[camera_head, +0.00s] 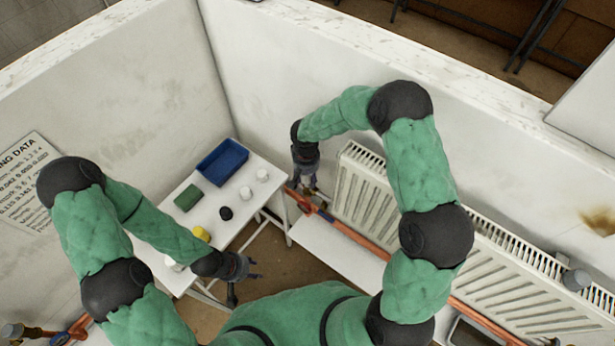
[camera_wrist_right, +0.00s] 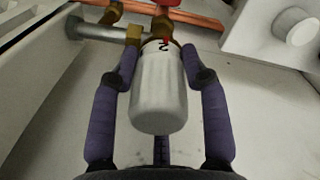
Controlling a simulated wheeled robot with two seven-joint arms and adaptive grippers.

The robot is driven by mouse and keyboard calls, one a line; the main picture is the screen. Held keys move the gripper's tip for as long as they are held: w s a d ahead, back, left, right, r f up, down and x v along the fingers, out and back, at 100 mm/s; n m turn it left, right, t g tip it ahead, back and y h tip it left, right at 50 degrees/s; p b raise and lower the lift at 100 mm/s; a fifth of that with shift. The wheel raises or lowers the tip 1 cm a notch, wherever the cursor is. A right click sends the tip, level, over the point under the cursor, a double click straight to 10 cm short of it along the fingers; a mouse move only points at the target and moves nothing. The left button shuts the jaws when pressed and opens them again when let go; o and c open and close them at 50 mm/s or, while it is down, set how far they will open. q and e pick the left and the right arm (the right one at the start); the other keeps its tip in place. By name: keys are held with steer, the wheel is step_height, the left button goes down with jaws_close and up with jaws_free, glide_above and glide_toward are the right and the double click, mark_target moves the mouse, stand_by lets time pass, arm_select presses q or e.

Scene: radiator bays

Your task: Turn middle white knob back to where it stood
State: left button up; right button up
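The white knob (camera_wrist_right: 160,92) fills the middle of the right wrist view. It has a "2" and a red mark at its far end, beside brass fittings (camera_wrist_right: 133,35). My right gripper (camera_wrist_right: 160,50) has one finger on each side of the knob, and the fingertips appear to touch it near its base. In the head view my right gripper (camera_head: 308,190) reaches down at the left end of the radiator (camera_head: 365,195), and the knob is mostly hidden there. My left gripper (camera_head: 257,269) is empty, with its fingertips apart, beside the small table's front right edge.
The small white table (camera_head: 225,225) holds a blue tray (camera_head: 222,162), a green block (camera_head: 187,198), a black piece (camera_head: 226,213), a yellow piece (camera_head: 202,234) and white pieces. Orange pipe (camera_head: 350,234) runs below the radiator. Another knob (camera_head: 575,280) stands at far right, another (camera_head: 12,330) at lower left.

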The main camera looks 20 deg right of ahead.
steer(key=shift+s+f+n, duration=0.15)
steer(key=shift+s+n, duration=0.05)
steer(key=shift+n, duration=0.2)
steer(key=n, duration=0.3)
steer(key=shift+s+f+n, duration=0.1)
steer(key=shift+s+n, duration=0.05)
steer(key=shift+n, duration=0.15)
steer(key=n, duration=0.4)
steer(key=shift+s+n, duration=0.1)
steer(key=shift+n, duration=0.3)
steer(key=shift+f, duration=0.1)
steer(key=o, duration=1.1)
steer(key=shift+d, duration=0.1)
steer(key=shift+c, duration=0.2)
steer(key=shift+o, duration=0.4)
steer(key=shift+r, duration=0.2)
steer(key=shift+w, duration=0.2)
